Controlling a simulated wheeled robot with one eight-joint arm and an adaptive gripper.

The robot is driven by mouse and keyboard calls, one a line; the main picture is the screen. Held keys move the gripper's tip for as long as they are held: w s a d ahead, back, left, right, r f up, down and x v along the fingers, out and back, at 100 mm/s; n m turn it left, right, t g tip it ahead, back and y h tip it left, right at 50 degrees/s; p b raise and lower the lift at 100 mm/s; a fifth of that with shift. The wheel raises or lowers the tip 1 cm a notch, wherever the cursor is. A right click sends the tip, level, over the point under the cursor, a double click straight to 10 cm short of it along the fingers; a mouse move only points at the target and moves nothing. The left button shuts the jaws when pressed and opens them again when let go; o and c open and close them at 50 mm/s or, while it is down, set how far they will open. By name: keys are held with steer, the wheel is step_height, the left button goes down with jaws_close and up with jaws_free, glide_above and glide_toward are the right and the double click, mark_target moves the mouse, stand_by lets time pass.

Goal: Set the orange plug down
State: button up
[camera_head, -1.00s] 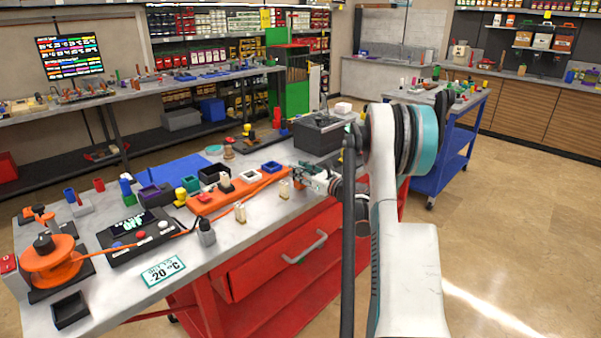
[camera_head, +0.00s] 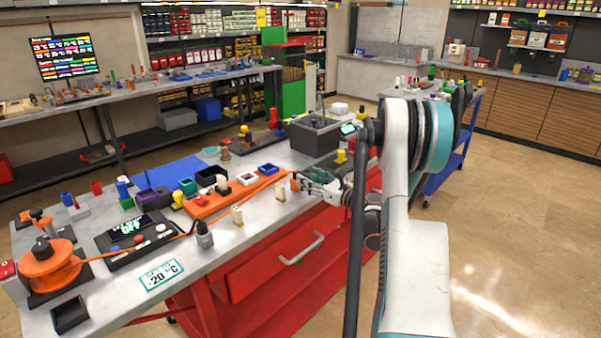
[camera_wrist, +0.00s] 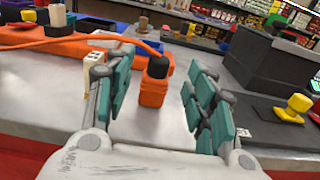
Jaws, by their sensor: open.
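The orange plug (camera_wrist: 154,88) has a black top and stands upright on the grey benchtop, as far as the wrist view shows. An orange cable (camera_wrist: 75,43) runs toward it from the left. My gripper (camera_wrist: 160,62) is open, with its teal fingers apart on both sides of the plug and gaps visible on each side. In the head view my gripper (camera_head: 316,183) is low at the front edge of the red workbench (camera_head: 235,236). There the plug is small and mostly hidden by the fingers.
An orange strip (camera_head: 222,205) with parts on it lies left of my gripper. A small white block (camera_wrist: 95,66) stands close to the left finger. A dark box (camera_head: 315,137) is behind, and a yellow part (camera_wrist: 294,108) is right of the right finger.

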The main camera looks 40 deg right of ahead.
steer(key=shift+s+d+p, duration=0.2)
steer(key=shift+s+p, duration=0.25)
steer(key=shift+s, duration=2.25)
